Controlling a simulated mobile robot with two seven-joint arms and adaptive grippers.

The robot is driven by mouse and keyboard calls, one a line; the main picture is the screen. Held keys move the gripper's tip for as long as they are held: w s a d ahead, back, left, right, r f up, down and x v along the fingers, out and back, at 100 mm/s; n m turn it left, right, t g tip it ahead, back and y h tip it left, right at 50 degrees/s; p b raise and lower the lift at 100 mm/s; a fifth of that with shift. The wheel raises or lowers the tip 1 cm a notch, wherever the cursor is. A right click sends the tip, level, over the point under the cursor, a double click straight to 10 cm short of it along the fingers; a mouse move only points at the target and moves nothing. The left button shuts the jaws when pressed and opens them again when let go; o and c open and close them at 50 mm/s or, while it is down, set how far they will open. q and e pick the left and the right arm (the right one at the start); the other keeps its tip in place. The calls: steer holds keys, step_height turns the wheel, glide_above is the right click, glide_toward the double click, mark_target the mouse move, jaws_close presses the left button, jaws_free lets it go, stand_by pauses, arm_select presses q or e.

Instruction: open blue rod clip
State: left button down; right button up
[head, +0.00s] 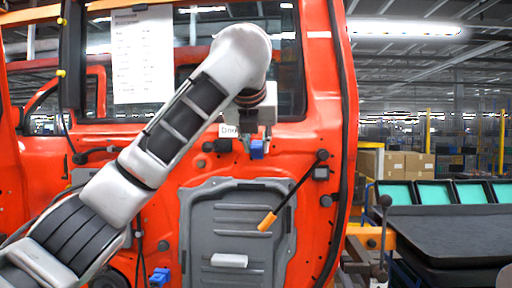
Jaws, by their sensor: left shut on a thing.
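An orange-red vehicle door (308,190) stands in front of me. A small blue rod clip (257,150) is on its inner panel, just below the window. My left arm reaches up from the lower left, and my left gripper (250,140) is at this clip, shut on it. The gripper and wrist hide the clip's upper part, so I cannot tell whether it is open. A second blue clip (160,277) sits low on the door, at the bottom edge of the view. My right gripper is out of view.
A black rod with an orange grip (267,221) slants across the grey inner panel (215,215). A white paper sheet (142,55) hangs in the window. A dark cart (455,228) with teal bins stands at right, with cardboard boxes (405,165) behind.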

arm_select(q)
steer(key=shift+r, duration=0.2)
stand_by(0.4)
steer(key=c, duration=1.8)
jaws_free()
steer(key=shift+g, duration=0.3)
steer(key=shift+v, duration=6)
steer(key=shift+f, duration=0.1)
